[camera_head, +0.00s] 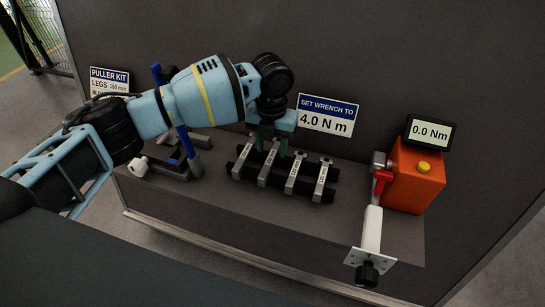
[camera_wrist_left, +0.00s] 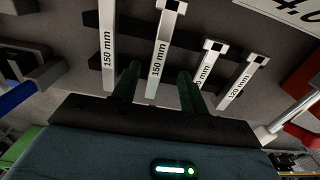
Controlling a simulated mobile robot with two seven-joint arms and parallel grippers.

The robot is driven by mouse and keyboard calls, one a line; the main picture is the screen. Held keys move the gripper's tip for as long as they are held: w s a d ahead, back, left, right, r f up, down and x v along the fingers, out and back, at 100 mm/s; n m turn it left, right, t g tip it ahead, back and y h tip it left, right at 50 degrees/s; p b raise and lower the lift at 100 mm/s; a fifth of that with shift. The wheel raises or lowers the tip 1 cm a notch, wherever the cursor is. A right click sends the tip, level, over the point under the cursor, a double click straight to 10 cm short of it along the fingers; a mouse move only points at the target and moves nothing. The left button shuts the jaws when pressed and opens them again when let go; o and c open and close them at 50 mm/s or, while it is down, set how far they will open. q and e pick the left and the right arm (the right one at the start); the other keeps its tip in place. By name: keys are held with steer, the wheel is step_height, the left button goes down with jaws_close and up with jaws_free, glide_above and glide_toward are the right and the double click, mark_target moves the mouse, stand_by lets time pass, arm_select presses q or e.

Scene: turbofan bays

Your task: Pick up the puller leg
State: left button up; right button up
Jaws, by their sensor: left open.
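Several grey metal puller legs lie side by side across a black two-bar rack. Two are marked 150 mm: the leftmost leg (camera_wrist_left: 106,48) and the second leg (camera_wrist_left: 160,45). To their right are a leg with a partly hidden marking (camera_wrist_left: 208,58) and a 120 mm leg (camera_wrist_left: 243,80). My left gripper (camera_head: 272,145) is open above the rack, pointing down. In the wrist view its two green fingers (camera_wrist_left: 157,90) stand either side of the second 150 mm leg, apparently apart from it. My right gripper is out of view.
A sign (camera_head: 109,82) reads PULLER KIT, LEGS 150 mm. A blue-handled tool (camera_head: 178,148) stands left of the rack (camera_head: 316,194). To the right are an orange box (camera_head: 416,178) with a 0.0 Nm display (camera_head: 431,132) and a white and red fixture (camera_head: 373,225). A sign (camera_head: 327,116) reads 4.0 N m.

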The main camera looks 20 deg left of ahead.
mark_target(271, 157)
arm_select(q)
steer(key=shift+f, duration=0.5)
step_height(271, 157, down, 4)
steer(key=shift+w+a+f+b, duration=0.15)
steer(key=shift+b, duration=0.8)
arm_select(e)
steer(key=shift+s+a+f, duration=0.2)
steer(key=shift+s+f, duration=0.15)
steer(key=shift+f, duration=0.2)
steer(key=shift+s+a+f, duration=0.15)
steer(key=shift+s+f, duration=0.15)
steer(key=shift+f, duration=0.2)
arm_select(q)
steer(key=shift+c, duration=0.2)
jaws_close()
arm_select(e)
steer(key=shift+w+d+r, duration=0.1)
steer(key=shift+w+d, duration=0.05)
